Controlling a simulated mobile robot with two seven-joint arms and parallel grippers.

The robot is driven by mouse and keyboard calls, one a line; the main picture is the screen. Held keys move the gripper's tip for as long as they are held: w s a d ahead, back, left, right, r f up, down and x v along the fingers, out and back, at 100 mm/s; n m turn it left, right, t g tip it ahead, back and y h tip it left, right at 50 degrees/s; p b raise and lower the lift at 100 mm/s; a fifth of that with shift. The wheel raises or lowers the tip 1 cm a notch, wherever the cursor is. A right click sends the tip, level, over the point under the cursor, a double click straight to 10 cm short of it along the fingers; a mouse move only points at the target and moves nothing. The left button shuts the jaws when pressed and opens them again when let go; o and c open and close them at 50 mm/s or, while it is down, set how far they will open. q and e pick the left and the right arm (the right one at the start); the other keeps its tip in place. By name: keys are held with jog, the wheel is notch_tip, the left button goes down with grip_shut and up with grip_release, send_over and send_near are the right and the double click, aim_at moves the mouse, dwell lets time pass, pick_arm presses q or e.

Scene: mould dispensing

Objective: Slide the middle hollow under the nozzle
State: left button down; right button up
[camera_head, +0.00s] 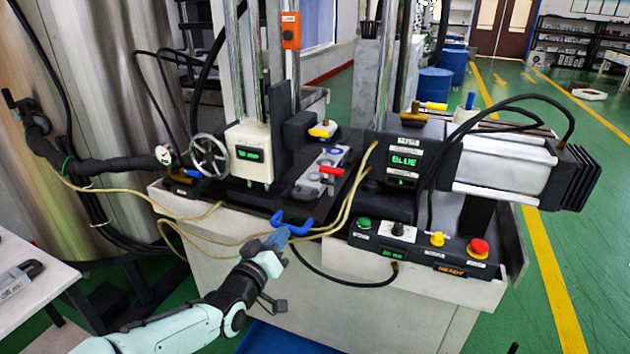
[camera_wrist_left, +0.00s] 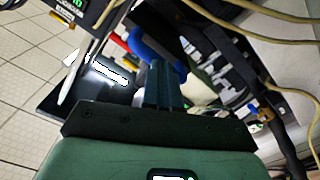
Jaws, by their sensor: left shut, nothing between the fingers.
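A grey mould plate (camera_head: 318,178) with round hollows lies on the black bed of the machine. A red handle (camera_head: 331,170) shows on it. A blue U-shaped handle (camera_head: 292,224) stands at the front edge of the bed; it also shows in the left wrist view (camera_wrist_left: 150,50). My left gripper (camera_head: 278,238) is shut and empty, its tips close to the blue handle. I cannot tell whether they touch it. In the left wrist view its fingers (camera_wrist_left: 165,85) are together. I cannot make out the nozzle or which hollow is under it. My right gripper is out of view.
A white unit with a green display (camera_head: 248,155) and a handwheel (camera_head: 210,156) stand left of the plate. A "BLUE" display unit (camera_head: 405,162) stands right. Yellowish hoses (camera_head: 352,205) cross the front. A button panel (camera_head: 425,245) is at the front right.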

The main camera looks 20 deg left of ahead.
pick_arm(q)
jog(key=shift+w+d, duration=0.1)
jog(key=shift+w, duration=0.5)
dwell(0.4)
jog(key=s, duration=0.7)
jog(key=shift+a+b, duration=0.3)
jog(key=shift+b, duration=0.1)
